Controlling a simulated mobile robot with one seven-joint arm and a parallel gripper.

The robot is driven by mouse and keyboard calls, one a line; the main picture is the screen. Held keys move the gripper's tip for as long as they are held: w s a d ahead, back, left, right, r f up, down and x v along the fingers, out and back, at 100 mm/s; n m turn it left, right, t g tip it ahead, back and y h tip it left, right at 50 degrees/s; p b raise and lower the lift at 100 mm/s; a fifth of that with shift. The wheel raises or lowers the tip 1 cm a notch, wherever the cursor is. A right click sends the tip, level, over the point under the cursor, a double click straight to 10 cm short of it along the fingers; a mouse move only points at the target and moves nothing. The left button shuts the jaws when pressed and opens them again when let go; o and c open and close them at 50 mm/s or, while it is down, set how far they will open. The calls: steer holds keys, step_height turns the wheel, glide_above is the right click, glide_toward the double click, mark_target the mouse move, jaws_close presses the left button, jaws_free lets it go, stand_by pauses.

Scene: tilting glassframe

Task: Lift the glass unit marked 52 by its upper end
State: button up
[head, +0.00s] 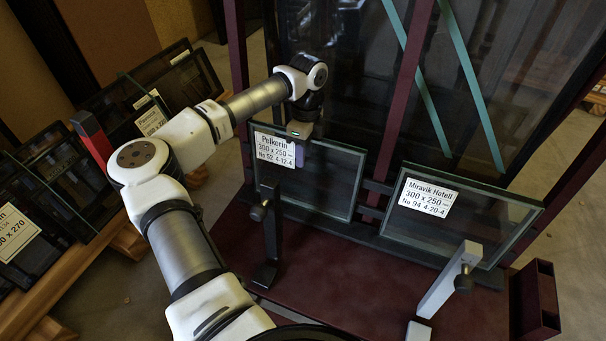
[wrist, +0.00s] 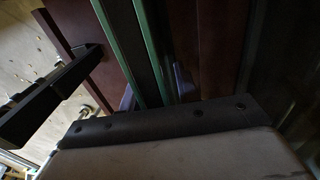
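The glass unit marked 52 (head: 328,185) stands tilted on the rack at the left, with a white "Pelkorin 300 x 250, No 52" label (head: 275,150). My gripper (head: 300,153) is at its upper edge, right of the label, with one purple finger in front of the pane. In the wrist view the unit's green-edged double pane (wrist: 133,45) runs between the two purple fingers of my gripper (wrist: 156,92). A narrow gap shows between pane and right finger, so the gripper looks open around the edge. Contact at the left finger is unclear.
A second glass unit, marked 94 (head: 462,222), leans to the right. A dark clamp post (head: 270,240) stands before unit 52 and a light grey one (head: 449,285) before unit 94. A maroon frame (head: 407,85) rises behind. More units (head: 160,95) stand at left.

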jaws_close()
stand_by(1.0)
steer(key=shift+r, duration=0.1)
